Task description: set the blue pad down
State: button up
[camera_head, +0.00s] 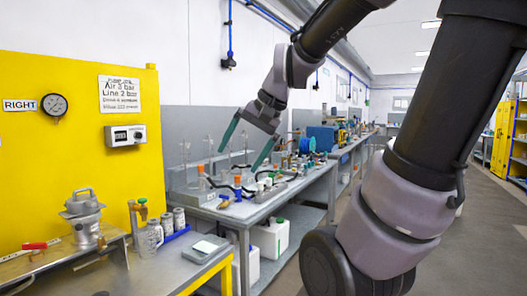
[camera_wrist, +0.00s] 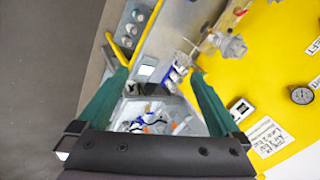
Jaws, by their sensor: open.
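My gripper (camera_head: 240,159) is open, with its two green fingers spread wide and nothing between them. It hangs in the air above the grey bench, and both fingers also show in the wrist view (camera_wrist: 154,72). A blue flat piece (camera_head: 177,236) lies on the near bench beside small jars; it may be the blue pad, but I cannot be sure. Blue also shows by the jars in the wrist view (camera_wrist: 181,72). My gripper is apart from it.
A yellow panel (camera_head: 60,150) with a gauge (camera_head: 54,104) stands at the left. A metal pot (camera_head: 84,218) and a pale square device (camera_head: 205,248) are on the near bench. The grey bench (camera_head: 262,209) is crowded with tubes and bottles. The floor aisle at right is clear.

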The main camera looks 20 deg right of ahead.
jog(key=s+d+r+n+t+h, duration=0.1)
jog(key=s+d+h, duration=0.1)
jog(key=s, duration=0.3)
jog(key=shift+s+d+n+t, duration=0.2)
jog(key=shift+d+n+t, duration=0.2)
jog(key=shift+d, duration=0.3)
jog(key=shift+c, duration=0.3)
dwell(0.4)
